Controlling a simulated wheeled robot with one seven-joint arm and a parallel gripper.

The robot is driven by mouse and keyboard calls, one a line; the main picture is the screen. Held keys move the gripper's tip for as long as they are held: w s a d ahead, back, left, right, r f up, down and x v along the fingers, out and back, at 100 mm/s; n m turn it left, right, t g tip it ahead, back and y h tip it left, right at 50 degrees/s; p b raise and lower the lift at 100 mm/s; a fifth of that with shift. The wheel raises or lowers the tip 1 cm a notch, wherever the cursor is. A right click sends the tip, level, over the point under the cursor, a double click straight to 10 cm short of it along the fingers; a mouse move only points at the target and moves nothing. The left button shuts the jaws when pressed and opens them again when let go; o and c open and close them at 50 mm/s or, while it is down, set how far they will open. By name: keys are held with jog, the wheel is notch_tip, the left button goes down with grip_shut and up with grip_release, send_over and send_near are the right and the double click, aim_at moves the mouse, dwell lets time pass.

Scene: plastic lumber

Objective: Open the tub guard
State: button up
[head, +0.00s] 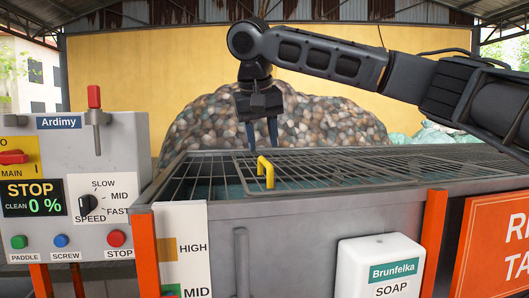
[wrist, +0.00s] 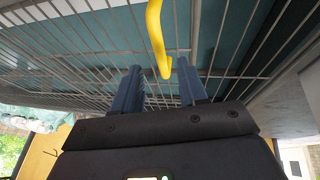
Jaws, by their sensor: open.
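The tub guard (head: 330,165) is a grey wire grid lying flat across the top of the tub (head: 300,222). A yellow handle (head: 265,171) stands up from the grid near its front left part. My gripper (head: 262,148) points down just above and behind the handle in the head view, its two blue fingers apart and empty. In the wrist view the yellow handle (wrist: 157,38) runs down toward the gap between the open fingers (wrist: 160,85). I cannot tell whether the handle's near end is between the fingertips. Bluish water shows under the grid.
A control panel (head: 75,190) with knobs, buttons and a red-topped lever (head: 95,112) stands at the left. A white soap box (head: 380,266) hangs on the tub's front. A heap of mixed pieces (head: 340,118) rises behind the tub.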

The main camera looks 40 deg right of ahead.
aim_at(265, 160)
jog(key=shift+x, duration=2.25)
grip_shut()
